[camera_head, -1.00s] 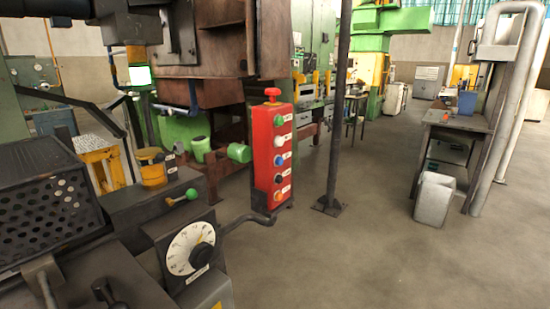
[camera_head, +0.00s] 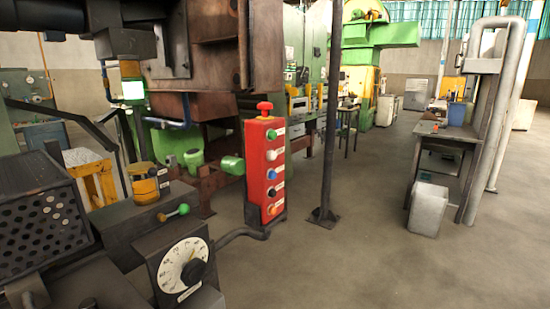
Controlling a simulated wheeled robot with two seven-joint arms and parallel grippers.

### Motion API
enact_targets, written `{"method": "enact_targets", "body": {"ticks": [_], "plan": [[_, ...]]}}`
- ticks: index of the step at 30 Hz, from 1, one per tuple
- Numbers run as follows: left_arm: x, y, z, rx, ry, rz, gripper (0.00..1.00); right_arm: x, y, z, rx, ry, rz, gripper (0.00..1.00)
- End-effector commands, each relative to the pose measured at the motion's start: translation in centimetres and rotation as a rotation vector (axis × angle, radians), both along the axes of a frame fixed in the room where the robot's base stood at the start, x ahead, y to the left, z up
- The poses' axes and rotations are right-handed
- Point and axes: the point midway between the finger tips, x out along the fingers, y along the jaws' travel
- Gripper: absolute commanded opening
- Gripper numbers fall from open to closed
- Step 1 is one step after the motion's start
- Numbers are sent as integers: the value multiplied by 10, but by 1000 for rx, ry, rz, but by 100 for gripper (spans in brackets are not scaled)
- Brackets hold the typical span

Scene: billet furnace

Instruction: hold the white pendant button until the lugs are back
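The red pendant box (camera_head: 265,180) stands upright in the middle of the head view, with a red mushroom button on top and a column of coloured buttons on its face. The white button (camera_head: 271,155) is second from the top, between a green one and a blue one. Nothing touches it. The lugs cannot be made out. Neither of my grippers is in view.
A dial box (camera_head: 182,262) and a green-knobbed lever (camera_head: 183,209) are at lower left, beside a perforated dark housing (camera_head: 42,222). A dark post (camera_head: 326,130) stands right of the pendant. A workbench (camera_head: 450,132) and a grey bin (camera_head: 428,209) are at right. Open floor lies between.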

Motion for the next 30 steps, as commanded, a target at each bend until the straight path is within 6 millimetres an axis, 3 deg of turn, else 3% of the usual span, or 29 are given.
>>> {"method": "enact_targets", "body": {"ticks": [3, 9, 10, 30], "plan": [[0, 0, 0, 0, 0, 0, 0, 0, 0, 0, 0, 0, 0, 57], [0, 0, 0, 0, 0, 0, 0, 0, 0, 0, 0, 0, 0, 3], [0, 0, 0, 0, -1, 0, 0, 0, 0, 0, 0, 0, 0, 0], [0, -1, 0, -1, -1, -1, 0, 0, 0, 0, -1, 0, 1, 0]]}}
